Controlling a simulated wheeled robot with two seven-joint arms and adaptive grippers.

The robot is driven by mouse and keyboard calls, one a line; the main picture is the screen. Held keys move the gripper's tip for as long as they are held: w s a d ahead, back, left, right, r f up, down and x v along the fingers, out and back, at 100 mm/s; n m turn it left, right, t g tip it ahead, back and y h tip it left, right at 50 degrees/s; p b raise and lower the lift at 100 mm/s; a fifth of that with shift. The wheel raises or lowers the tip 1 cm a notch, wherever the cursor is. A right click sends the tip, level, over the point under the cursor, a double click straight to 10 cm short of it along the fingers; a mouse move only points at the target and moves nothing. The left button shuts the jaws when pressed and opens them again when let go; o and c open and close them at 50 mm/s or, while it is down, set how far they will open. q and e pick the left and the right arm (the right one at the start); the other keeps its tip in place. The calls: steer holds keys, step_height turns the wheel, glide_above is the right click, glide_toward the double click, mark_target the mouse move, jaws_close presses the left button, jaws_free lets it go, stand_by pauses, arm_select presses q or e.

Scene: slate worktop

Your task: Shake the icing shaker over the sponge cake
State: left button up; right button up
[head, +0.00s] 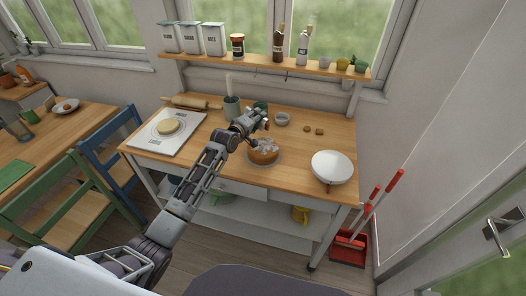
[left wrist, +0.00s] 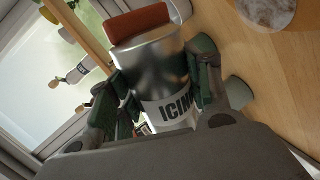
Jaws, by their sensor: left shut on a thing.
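The sponge cake (head: 263,155) sits on a plate near the front middle of the wooden worktop, with pale whitish patches on top. My left gripper (head: 252,121) is above and just behind the cake. In the left wrist view my left gripper (left wrist: 160,88) is shut on the icing shaker (left wrist: 152,62), a silver can with a reddish-brown end and dark letters "ICIN". The fingers press on both sides of the can and hide part of it. In the head view the gripper largely hides the shaker, so its tilt is hard to tell. My right gripper is not in view.
A white round dish (head: 332,166) stands right of the cake. A small bowl (head: 282,119) and two small brown things lie behind. A white board (head: 166,132) and rolling pin (head: 190,102) are at left, a mug (head: 232,108) at the back. A shelf (head: 262,62) with jars hangs above.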

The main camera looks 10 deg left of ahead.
arm_select(q)
steer(key=shift+s+a, duration=0.1)
steer(key=s+a+p, duration=0.3)
steer(key=s+p, duration=0.1)
steer(key=s, duration=0.1)
steer(key=shift+a, duration=0.25)
stand_by(0.7)
steer(key=shift+r, duration=0.1)
stand_by(0.4)
stand_by(1.3)
stand_by(0.8)
